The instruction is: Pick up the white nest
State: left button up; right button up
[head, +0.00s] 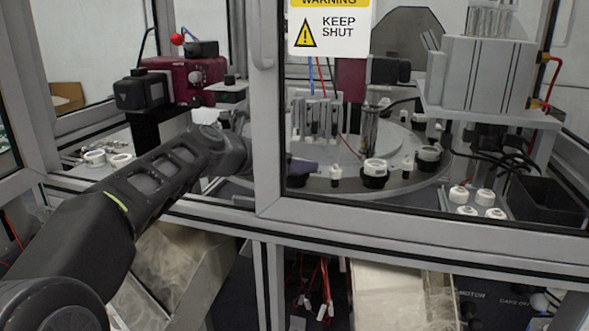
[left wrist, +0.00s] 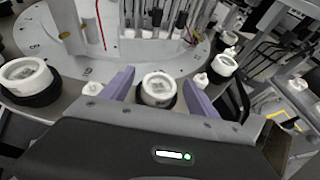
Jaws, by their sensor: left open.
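A white nest (left wrist: 157,86), a ring-like cup in a black holder, sits on the round grey turntable in the left wrist view. My left gripper (left wrist: 157,92) is open, with one purple finger on each side of this nest. I cannot tell whether the fingers touch it. Similar white nests in black holders stand farther round, one in the head view (head: 375,167) and one at the left in the wrist view (left wrist: 25,76). My right gripper is not in view.
The aluminium door post (head: 268,120) stands in front of my left wrist. A small white piece (left wrist: 201,79) stands beside the right finger. Grey upright tooling (head: 316,118) rises from the turntable (head: 345,150). Several white caps (head: 484,197) sit at the right.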

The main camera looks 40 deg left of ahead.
pick_arm(q)
jog(key=c, duration=1.4)
jog(key=shift+c, duration=0.2)
notch_tip(320, 180, up, 10)
jog(key=p, duration=0.3)
dwell(0.3)
